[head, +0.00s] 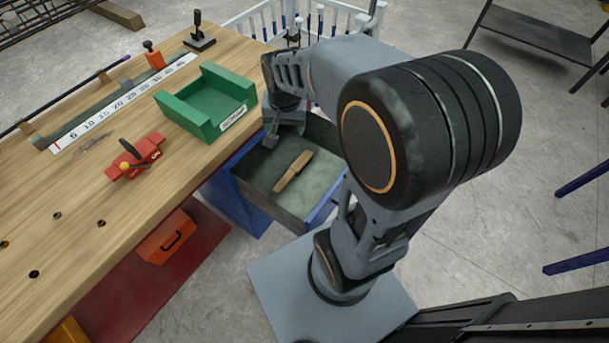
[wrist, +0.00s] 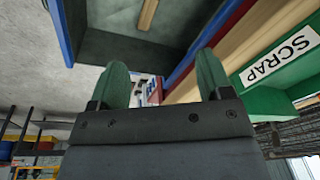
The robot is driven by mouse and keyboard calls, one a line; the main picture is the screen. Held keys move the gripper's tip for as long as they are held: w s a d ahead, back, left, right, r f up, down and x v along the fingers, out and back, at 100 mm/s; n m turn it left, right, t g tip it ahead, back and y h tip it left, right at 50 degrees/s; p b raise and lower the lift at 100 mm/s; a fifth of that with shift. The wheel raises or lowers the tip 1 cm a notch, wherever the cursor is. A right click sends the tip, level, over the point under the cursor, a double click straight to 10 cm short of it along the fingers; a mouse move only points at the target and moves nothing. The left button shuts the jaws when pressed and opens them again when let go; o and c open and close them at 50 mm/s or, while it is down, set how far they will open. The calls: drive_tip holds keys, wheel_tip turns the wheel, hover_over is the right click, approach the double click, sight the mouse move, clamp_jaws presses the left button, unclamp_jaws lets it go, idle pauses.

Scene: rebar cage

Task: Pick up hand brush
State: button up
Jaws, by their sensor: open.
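The hand brush (head: 293,171), with a light wooden handle, lies slantwise on the floor of the open drawer (head: 251,199) beside the workbench. In the wrist view a strip of the light wooden brush (wrist: 148,14) shows at the top edge, inside the grey drawer. My gripper (head: 269,141) hangs over the bench side of the drawer, above and to the left of the brush in the head view. In the wrist view its two green fingers (wrist: 162,72) are spread apart with nothing between them. My arm covers the drawer's far right part.
A green tray (head: 189,122) labelled SCRAP in the wrist view stands on the workbench (head: 70,220) close to my gripper. A red fixture (head: 134,159) and a white ruler strip (head: 108,112) are farther left. The drawer walls surround the brush.

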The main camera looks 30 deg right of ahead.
drive_tip(key=w+d+f+m+g+b, duration=0.1)
drive_tip(key=w+d+f+m+b, duration=0.25)
drive_tip(key=f, duration=0.55)
drive_tip(key=w+d+f+m+g+b, duration=0.1)
drive_tip(key=w+d+f+m+b, duration=0.2)
drive_tip(key=f, duration=0.7)
drive_tip(key=b, duration=0.3)
hover_over(296, 167)
wheel_tip(296, 167, down, 8)
drive_tip(key=shift+d+f, duration=0.1)
drive_tip(key=shift+w+f+b, duration=0.15)
drive_tip(key=shift+f+b, duration=0.95)
drive_tip(key=shift+f, duration=2)
drive_tip(key=shift+c, duration=0.2)
drive_tip(key=c, duration=1.1)
drive_tip(key=shift+r, duration=0.1)
wheel_tip(296, 167, up, 10)
drive_tip(key=p, duration=0.3)
